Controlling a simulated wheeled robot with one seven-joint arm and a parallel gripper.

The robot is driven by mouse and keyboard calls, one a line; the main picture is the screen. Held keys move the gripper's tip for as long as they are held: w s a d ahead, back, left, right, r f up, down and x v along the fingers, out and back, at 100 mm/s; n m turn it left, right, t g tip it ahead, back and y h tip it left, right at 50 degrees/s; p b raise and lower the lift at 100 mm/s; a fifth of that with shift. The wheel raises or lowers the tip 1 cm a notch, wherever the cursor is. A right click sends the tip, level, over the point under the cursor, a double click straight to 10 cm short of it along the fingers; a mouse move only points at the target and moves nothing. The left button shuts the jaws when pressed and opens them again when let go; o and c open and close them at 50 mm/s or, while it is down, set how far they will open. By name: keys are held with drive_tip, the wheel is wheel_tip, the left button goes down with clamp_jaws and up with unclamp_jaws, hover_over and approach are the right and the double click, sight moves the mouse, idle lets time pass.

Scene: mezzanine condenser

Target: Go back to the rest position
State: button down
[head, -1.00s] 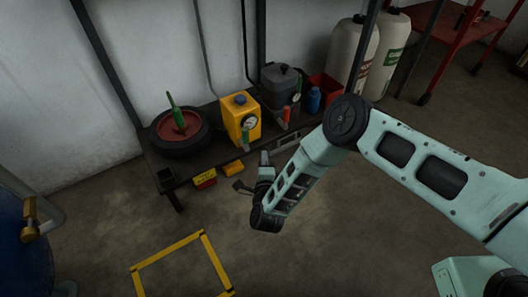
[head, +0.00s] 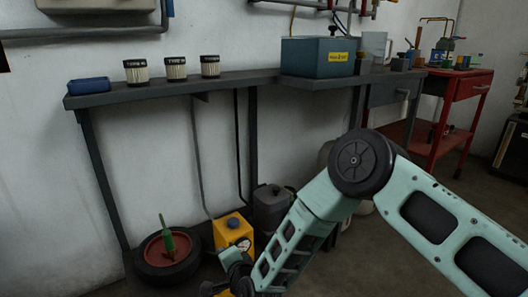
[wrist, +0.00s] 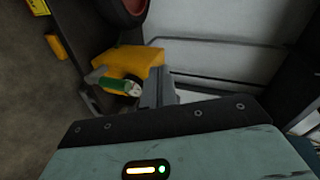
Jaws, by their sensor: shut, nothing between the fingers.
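My gripper (head: 228,262) is low in the head view, at the end of my bent arm, and overlaps the lower part of a yellow unit (head: 232,232) with a gauge. In the wrist view its grey fingers (wrist: 157,88) are together with nothing held. The yellow unit (wrist: 128,60) and its green-handled part (wrist: 108,83) show just beyond and left of the fingers there. I cannot tell how large the gap to them is. The lower part of the unit is hidden by my arm in the head view.
Below the grey upper shelf (head: 230,80), a black wheel with a red hub (head: 168,255) and a dark grey can (head: 270,205) flank the yellow unit. Filters, a blue tray (head: 88,86) and a teal box (head: 310,58) stand on top. A red cart (head: 440,120) is at right.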

drive_tip(key=s+d+r+n+g, duration=0.4)
drive_tip(key=s+r+n+g, duration=0.5)
drive_tip(key=s+r, duration=0.4)
drive_tip(key=s+d+r+n+g+h, duration=0.25)
drive_tip(key=s+d+r+n, duration=0.2)
drive_tip(key=s+d, duration=0.6)
drive_tip(key=s+d+r+n+g+h, duration=0.1)
drive_tip(key=s+d+r+n+h, duration=0.35)
drive_tip(key=s+d, duration=0.55)
wheel_tip(320, 180, up, 37)
drive_tip(key=w+p, duration=0.1)
drive_tip(key=p, duration=3.6)
drive_tip(key=shift+d+f+m, duration=0.2)
drive_tip(key=shift+d+m, duration=0.2)
